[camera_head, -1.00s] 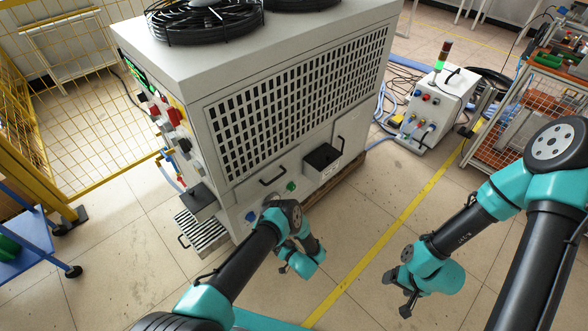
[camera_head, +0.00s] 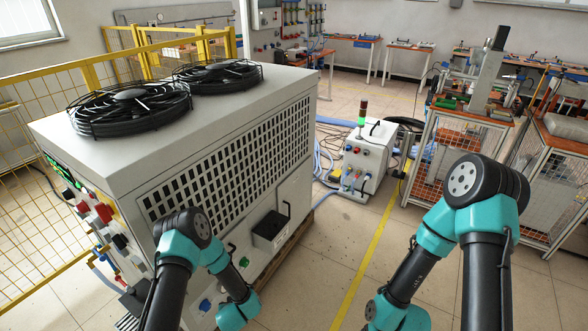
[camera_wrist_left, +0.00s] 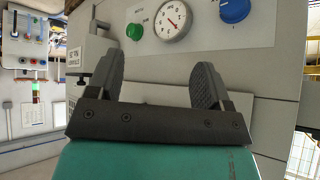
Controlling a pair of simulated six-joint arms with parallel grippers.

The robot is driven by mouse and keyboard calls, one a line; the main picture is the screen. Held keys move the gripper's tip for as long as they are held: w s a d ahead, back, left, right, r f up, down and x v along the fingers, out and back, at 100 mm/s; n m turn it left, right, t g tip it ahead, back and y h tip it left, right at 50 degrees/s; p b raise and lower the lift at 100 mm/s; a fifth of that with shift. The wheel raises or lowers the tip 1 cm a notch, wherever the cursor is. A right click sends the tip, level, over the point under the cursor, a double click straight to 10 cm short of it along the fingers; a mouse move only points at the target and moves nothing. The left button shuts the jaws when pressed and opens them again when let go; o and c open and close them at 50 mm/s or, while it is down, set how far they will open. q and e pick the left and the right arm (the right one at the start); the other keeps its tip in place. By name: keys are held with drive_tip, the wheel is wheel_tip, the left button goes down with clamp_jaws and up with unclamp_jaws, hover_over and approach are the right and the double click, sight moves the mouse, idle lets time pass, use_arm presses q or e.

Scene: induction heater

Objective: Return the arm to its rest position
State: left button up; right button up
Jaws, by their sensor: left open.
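My left arm (camera_head: 180,250) comes in from the bottom left of the head view, in front of the large grey machine (camera_head: 215,120). Its gripper is below or behind what the head view shows. In the left wrist view my left gripper (camera_wrist_left: 160,78) is open, its two dark fingers apart with nothing between them. They point toward the machine's panel, with a gauge (camera_wrist_left: 173,20), a green knob (camera_wrist_left: 135,31) and a blue knob (camera_wrist_left: 234,10). My right arm (camera_head: 440,240) is bent at the lower right of the head view; its fingers are cut off by the bottom edge.
A small cabinet with a signal light (camera_head: 368,155) stands behind on the floor. Wire-sided carts (camera_head: 455,140) stand at the right. A yellow fence (camera_head: 85,75) lines the left. Open floor (camera_head: 345,240) with a yellow line lies between the machine and my right arm.

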use_arm(q)
drive_tip(key=s+d+r+g+h, duration=0.1)
drive_tip(key=s+r+g+h, duration=0.5)
drive_tip(key=s+r, duration=1)
drive_tip(key=s+g, duration=0.1)
drive_tip(key=s, duration=0.3)
drive_tip(key=shift+r, duration=0.35)
drive_tip(key=shift+w, duration=0.1)
idle(1.4)
